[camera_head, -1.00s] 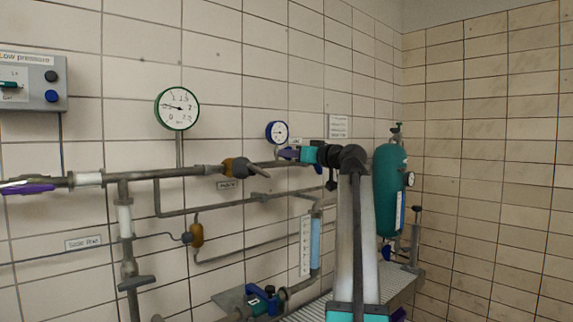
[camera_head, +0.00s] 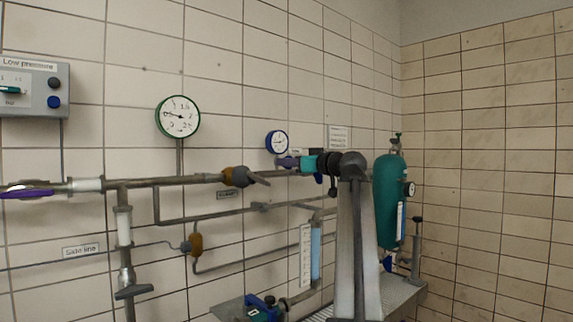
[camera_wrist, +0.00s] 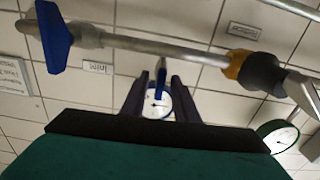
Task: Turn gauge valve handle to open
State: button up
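The small blue-rimmed gauge (camera_head: 277,142) is on the wall above the main pipe. It also shows in the wrist view (camera_wrist: 156,103), behind my fingers. A narrow blue piece (camera_wrist: 160,84), which looks like the gauge valve handle, is on the stem between the pipe and this gauge. My gripper (camera_head: 283,161) is at the pipe just below the gauge. In the wrist view my gripper's two dark purple fingers (camera_wrist: 159,98) are apart, one on each side of the blue piece, with gaps showing. In the head view my gripper hides the handle.
The main pipe (camera_wrist: 170,49) runs close to my fingers, with a blue lever (camera_wrist: 53,38) and an orange-collared valve (camera_head: 238,176). A larger green-rimmed gauge (camera_head: 178,116) is to the left. A green tank (camera_head: 390,205) stands behind my arm at right.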

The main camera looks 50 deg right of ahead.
jog(key=shift+f, duration=0.1)
jog(key=shift+s, duration=0.1)
jog(key=shift+s, duration=0.25)
jog(key=s+a, duration=0.1)
jog(key=s, duration=1.2)
jog(key=shift+s, duration=0.15)
